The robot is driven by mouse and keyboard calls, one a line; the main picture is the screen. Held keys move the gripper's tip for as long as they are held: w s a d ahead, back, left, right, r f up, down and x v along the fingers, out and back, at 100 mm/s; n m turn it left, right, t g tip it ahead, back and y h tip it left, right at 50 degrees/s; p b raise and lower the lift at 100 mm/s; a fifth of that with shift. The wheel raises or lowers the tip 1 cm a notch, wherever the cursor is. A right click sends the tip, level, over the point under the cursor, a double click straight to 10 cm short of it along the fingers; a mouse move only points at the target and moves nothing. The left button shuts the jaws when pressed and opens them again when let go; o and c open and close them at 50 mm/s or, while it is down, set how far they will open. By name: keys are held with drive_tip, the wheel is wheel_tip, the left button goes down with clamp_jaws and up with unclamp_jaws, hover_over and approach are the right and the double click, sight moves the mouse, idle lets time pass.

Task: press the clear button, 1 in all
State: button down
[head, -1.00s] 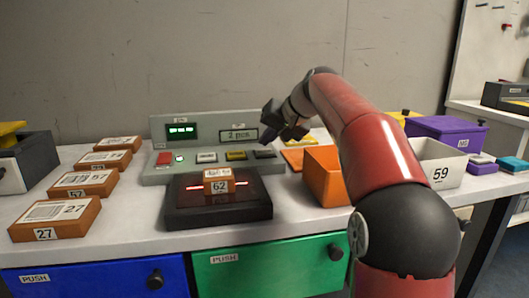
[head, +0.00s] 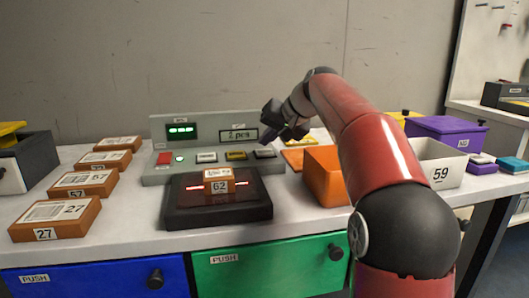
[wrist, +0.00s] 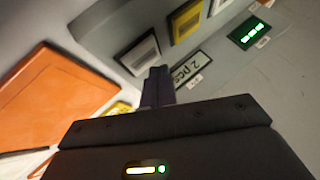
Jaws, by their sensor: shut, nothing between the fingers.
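A grey control panel (head: 290,165) stands on the table with a row of buttons: a red one (head: 164,158), a light grey one (head: 206,157), a yellow one (head: 236,155) and a dark grey one (head: 265,154). Their labels are too small to read, so I cannot tell which is the clear button. My gripper (head: 267,139) is shut and empty, just above the dark grey button at the panel's right end. In the wrist view my shut fingertips (wrist: 158,75) are beside a grey button (wrist: 140,52), with the yellow button (wrist: 187,18) farther off. Contact cannot be made out.
A black scanner (head: 220,213) with red light holds a brown box marked 62 (head: 219,187). Several brown boxes lie on the left. An orange bin (head: 325,176) stands close right of the panel. The "2 pcs" display (head: 239,135) rises behind the buttons.

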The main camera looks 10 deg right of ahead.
sight(268, 152)
drive_tip(key=shift+f, duration=0.1)
drive_tip(key=shift+f, duration=0.35)
drive_tip(key=shift+f+b, duration=0.45)
drive_tip(key=shift+b, duration=0.15)
idle(0.8)
drive_tip(key=shift+r, duration=0.1)
drive_tip(key=shift+r+p, duration=0.75)
drive_tip(key=shift+p, duration=0.2)
wheel_tip(268, 152, up, 5)
drive_tip(key=p, duration=0.5)
drive_tip(key=shift+r, duration=0.1)
